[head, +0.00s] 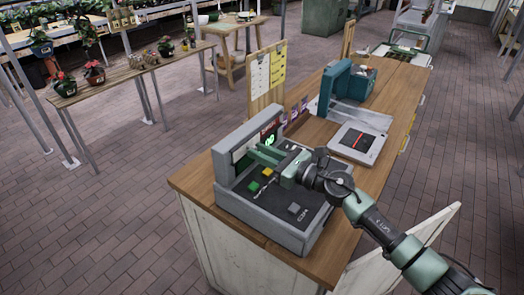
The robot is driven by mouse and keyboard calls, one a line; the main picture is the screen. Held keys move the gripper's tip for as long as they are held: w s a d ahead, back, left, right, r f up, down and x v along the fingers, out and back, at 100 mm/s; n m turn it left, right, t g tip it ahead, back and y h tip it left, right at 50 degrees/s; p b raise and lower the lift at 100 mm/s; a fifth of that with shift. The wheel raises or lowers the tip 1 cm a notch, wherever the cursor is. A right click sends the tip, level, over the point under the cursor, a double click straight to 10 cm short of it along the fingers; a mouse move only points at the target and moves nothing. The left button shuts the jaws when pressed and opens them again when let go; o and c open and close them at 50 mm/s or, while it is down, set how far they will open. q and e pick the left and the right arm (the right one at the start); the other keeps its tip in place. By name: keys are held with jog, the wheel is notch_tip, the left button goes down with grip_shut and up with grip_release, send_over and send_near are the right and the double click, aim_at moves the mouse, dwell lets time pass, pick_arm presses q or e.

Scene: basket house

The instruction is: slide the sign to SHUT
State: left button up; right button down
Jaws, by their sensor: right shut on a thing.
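A grey till-like unit (277,222) stands on the near end of the wooden counter, with a raised back panel. The sign (240,151) appears to be the pale plate on that panel. Beside it is a dark part with red lettering and a green mark, too small to read. My right gripper (257,154) reaches in from the right, its green fingers pointing left at the panel. It is shut, apparently on the sign's edge or handle; the fingers hide the exact contact. My left gripper is not in view.
Yellow, green and grey keys (267,172) lie just below my fingers. A flat grey device (359,144) and a teal machine (340,88) stand farther back on the counter (190,180). An upright wooden board (266,78) stands behind. Plant benches are at the upper left.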

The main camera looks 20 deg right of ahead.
jog(key=c, duration=1.3)
grip_release()
jog(key=shift+s+a, duration=0.1)
jog(key=shift+a, duration=0.05)
jog(key=shift+s+d+f, duration=0.15)
jog(key=shift+s+d, duration=0.15)
jog(key=b+v, duration=0.3)
jog(key=v, duration=0.3)
jog(key=shift+s, duration=0.25)
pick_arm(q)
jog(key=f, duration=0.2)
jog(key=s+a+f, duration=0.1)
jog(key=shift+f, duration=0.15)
pick_arm(e)
jog(key=shift+s+d, duration=0.2)
